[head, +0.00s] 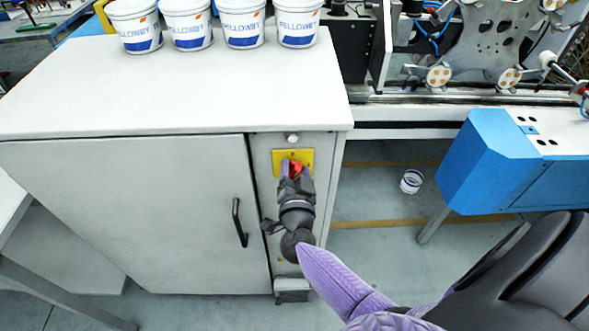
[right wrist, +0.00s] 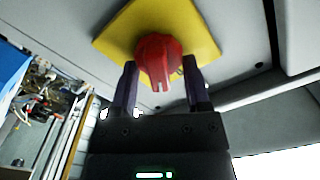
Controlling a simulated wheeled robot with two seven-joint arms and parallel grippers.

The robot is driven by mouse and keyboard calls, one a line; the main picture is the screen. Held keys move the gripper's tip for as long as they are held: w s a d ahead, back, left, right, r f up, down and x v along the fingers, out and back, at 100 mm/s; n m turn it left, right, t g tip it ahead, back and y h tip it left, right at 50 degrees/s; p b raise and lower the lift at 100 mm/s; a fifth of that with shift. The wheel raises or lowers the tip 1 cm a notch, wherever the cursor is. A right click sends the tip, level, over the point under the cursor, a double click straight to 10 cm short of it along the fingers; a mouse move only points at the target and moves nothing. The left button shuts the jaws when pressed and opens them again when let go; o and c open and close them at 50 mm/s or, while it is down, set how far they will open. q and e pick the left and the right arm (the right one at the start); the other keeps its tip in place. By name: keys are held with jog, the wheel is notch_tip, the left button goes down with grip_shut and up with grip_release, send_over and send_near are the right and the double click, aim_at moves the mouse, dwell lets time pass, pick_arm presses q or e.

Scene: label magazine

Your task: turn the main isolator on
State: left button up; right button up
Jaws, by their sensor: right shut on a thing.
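The main isolator is a red rotary knob (head: 296,169) on a yellow plate (head: 279,157), high on the narrow right front panel of a grey cabinet (head: 130,210). My right gripper (head: 295,172) is at the knob, its fingers on either side of it. In the right wrist view the red knob (right wrist: 158,60) sits between the two dark fingers (right wrist: 160,85), in front of the yellow plate (right wrist: 120,30). The right gripper is shut on the knob. The fingers partly hide the knob in the head view, and its exact setting is unclear. My left gripper is not in view.
Several white tubs (head: 243,24) stand on the cabinet top. A black door handle (head: 239,222) is left of my right gripper. A blue and white machine part (head: 490,160) stands to the right, and a small white tub (head: 411,181) lies on the floor between.

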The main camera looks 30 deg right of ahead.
jog(key=m, duration=0.3)
jog(key=shift+s+d+f+m, duration=0.1)
jog(key=shift+f+m, duration=0.05)
jog(key=shift+m, duration=0.25)
jog(key=m, duration=0.2)
jog(key=shift+f+m+b, duration=0.15)
jog(key=shift+m+b, duration=0.15)
jog(key=shift+b, duration=0.1)
jog(key=shift+d+f+m+b, duration=0.1)
jog(key=shift+m+b, duration=0.2)
jog(key=shift+m, duration=0.9)
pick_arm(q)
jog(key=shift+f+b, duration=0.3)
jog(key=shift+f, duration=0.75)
pick_arm(e)
jog(key=shift+m, duration=1.3)
jog(key=shift+f, duration=0.1)
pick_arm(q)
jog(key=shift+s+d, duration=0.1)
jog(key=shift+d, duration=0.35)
pick_arm(e)
jog(key=o, duration=1.3)
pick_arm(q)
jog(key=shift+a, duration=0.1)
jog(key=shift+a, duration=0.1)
